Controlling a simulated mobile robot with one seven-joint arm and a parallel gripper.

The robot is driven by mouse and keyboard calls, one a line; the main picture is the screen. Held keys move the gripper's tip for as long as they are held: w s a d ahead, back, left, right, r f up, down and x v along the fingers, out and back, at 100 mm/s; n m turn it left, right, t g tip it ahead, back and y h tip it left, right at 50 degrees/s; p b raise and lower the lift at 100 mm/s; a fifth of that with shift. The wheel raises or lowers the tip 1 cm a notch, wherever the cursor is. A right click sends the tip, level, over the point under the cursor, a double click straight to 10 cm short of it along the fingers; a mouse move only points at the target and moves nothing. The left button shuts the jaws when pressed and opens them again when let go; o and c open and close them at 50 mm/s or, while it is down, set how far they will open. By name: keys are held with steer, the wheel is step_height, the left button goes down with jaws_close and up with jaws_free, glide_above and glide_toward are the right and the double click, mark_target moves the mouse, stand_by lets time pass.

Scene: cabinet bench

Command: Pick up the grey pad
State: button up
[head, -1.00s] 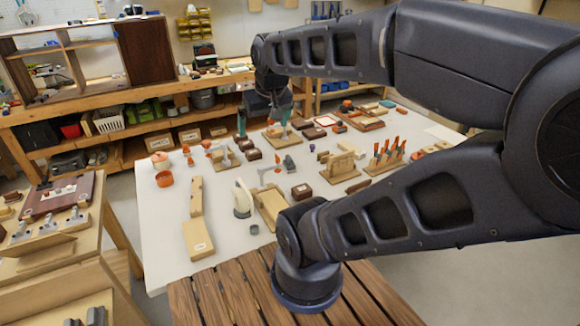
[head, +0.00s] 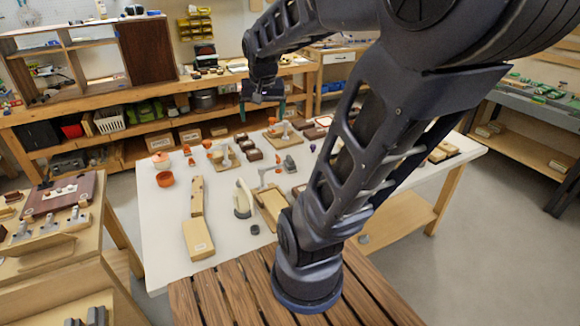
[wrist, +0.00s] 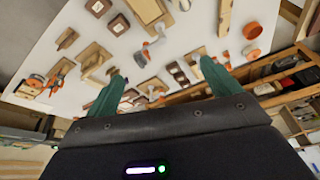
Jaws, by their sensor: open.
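A small dark grey round piece (head: 254,229) lies on the white table beside a cream-coloured upright part (head: 242,198) in the head view. I cannot tell whether it is the grey pad; no other piece shows clearly as one. My gripper (head: 262,110) is open, high above the far side of the table, well away from that piece. In the wrist view my gripper (wrist: 161,70) shows two green fingers spread apart with nothing held between them. My arm hides part of the table's right side in the head view.
The white table (head: 165,240) carries several wooden blocks, fixtures and an orange ring (head: 165,179). A wooden slatted surface (head: 220,295) lies at the front. A side bench (head: 60,250) stands at left and a long shelf bench (head: 130,95) behind.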

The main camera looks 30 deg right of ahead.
steer(key=w+d+f+m+g, duration=0.1)
steer(key=w+d+f+m, duration=0.35)
steer(key=w, duration=0.45)
steer(key=m+g, duration=0.3)
steer(key=m, duration=0.8)
glide_above(290, 158)
steer(key=shift+y, duration=0.4)
step_height(290, 158, down, 24)
steer(key=shift+r, duration=0.1)
steer(key=shift+d+f, duration=0.15)
steer(key=shift+f, duration=0.35)
steer(key=shift+w+f, duration=0.1)
steer(key=shift+f, duration=5)
steer(key=c, duration=0.9)
